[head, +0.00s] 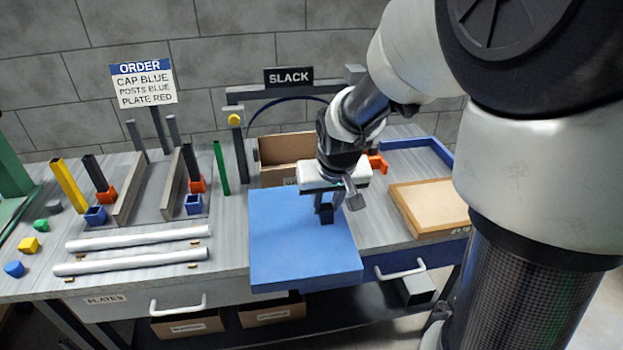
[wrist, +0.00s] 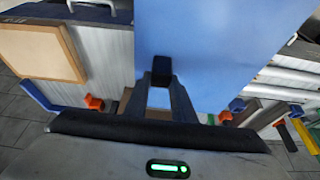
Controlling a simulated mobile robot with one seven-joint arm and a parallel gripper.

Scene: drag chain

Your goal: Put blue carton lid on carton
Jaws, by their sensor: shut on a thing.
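The blue carton lid (head: 290,245) is a flat square panel with a dark knob (wrist: 161,70) on its top face. My gripper (head: 327,208) is shut on the knob, and the lid hangs over the table's front edge. In the wrist view the lid (wrist: 225,45) fills the upper middle, with my gripper (wrist: 162,85) at its knob. The open brown carton (head: 285,152) stands behind the lid at the back of the table. My arm hides its right part, and its contents cannot be seen.
A tan framed panel (head: 432,205) lies to the right, near a blue frame (head: 415,145). A grey arch with a SLACK sign (head: 288,77) stands behind the carton. A green post (head: 220,168), white rods (head: 135,262) and coloured blocks are on the left.

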